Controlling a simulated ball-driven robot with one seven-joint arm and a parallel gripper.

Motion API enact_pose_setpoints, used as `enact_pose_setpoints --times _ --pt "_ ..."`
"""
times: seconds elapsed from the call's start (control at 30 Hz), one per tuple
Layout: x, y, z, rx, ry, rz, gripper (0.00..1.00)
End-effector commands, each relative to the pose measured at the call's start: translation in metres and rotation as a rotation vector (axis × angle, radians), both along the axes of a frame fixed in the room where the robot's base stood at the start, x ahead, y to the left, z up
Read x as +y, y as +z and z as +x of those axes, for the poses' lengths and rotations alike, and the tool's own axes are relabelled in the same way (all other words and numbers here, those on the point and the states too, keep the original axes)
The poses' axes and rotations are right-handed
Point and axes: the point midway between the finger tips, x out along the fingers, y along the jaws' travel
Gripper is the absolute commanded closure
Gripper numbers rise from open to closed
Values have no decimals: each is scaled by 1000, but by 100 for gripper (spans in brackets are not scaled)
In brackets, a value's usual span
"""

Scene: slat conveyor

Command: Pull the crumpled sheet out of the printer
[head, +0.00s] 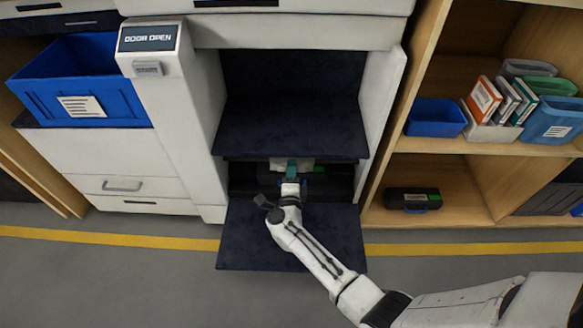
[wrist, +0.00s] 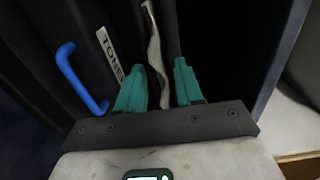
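The printer (head: 165,110) has a "DOOR OPEN" display, and its lower front door (head: 240,240) is folded down. My gripper (head: 291,174) reaches into the dark lower bay. In the wrist view my gripper (wrist: 157,68) is open, with its two teal fingers on either side of the crumpled sheet (wrist: 155,45). The sheet is a pale, wavy strip seen edge-on, running away from me between the fingertips. A narrow gap shows on the right finger's side; I cannot tell whether the left finger touches it.
A dark toner unit with a blue handle (wrist: 75,80) lies left of the fingers. A dark panel (wrist: 235,50) stands close on the right. A wooden shelf (head: 455,145) with bins and a black cartridge (head: 412,200) is right of the printer. A blue bin (head: 85,85) stands left.

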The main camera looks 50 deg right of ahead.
Motion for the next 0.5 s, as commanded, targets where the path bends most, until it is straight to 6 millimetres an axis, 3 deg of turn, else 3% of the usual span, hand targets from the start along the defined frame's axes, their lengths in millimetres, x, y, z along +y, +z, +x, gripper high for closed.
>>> enact_pose_setpoints --times 0.5 --pt "0 0 0 -1 0 -1 86"
